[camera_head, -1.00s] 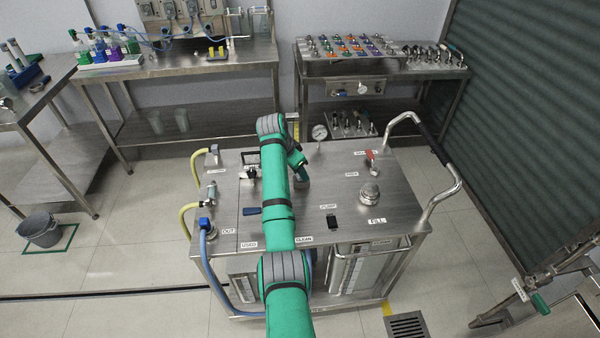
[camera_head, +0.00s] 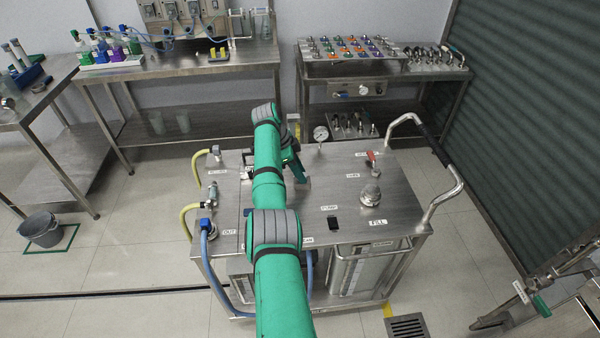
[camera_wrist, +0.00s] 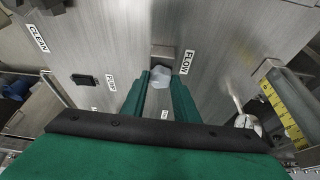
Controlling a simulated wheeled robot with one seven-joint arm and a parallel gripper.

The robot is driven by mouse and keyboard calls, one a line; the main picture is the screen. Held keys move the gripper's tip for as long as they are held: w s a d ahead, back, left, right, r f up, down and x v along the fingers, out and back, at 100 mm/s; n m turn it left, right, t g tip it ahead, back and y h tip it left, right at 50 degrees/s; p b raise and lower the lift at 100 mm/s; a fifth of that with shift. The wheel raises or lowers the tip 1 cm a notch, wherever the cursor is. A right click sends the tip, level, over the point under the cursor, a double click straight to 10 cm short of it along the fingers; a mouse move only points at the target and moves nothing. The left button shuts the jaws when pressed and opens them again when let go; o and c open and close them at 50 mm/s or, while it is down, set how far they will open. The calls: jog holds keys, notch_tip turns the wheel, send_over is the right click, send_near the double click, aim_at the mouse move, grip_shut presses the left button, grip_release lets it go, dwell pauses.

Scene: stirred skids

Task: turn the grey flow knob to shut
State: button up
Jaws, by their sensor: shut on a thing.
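The grey flow knob (camera_wrist: 161,77) shows in the wrist view beside a label reading FLOW (camera_wrist: 187,62). It sits at a small block on the steel skid top. My gripper (camera_wrist: 160,84) has its two green fingers on either side of the knob and is shut on it. The fingers hide the knob's sides, so I cannot tell its exact turn. In the head view my gripper (camera_head: 299,178) is down at the middle of the skid top (camera_head: 340,235), and my arm hides much of that area.
A metal filler cap (camera_head: 370,195) and a red-handled valve (camera_head: 371,157) stand to the right on the skid. A pressure gauge (camera_head: 321,134) stands at its back edge. Hoses and a blue fitting (camera_head: 205,224) are on the left. A bent handrail (camera_head: 450,185) rises at the right.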

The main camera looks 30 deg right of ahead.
jog(key=shift+d, duration=0.1)
dwell(0.3)
jog(key=o, duration=1.1)
jog(key=shift+c, duration=0.2)
jog(key=v, duration=1)
jog(key=shift+r, duration=0.4)
